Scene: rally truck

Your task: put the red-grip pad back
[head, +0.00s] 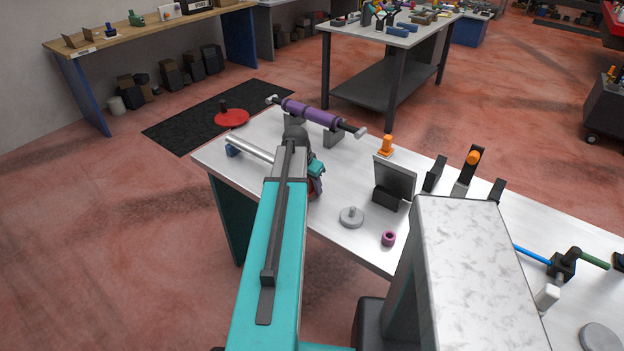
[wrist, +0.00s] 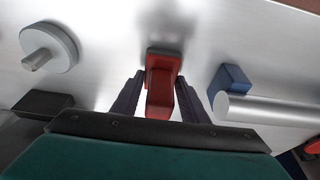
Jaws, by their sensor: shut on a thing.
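In the wrist view the red-grip pad (wrist: 160,88) is a red block-like grip with a dark end (wrist: 164,50) towards the top of the picture. My gripper (wrist: 160,80) is shut on the red grip, one dark finger on each side. The metal tabletop (wrist: 110,55) lies behind it; I cannot tell whether the pad touches it. In the head view my gripper (head: 317,184) is over the near workbench (head: 335,172), with a little red showing beside it; my arm hides most of the pad.
A silver tube (wrist: 275,110) with a blue block (wrist: 230,82) lies to the right in the wrist view, a grey knobbed disc (wrist: 55,45) to the left. In the head view a purple roller (head: 312,114), dark upright plate (head: 394,177) and purple ring (head: 388,239) stand around.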

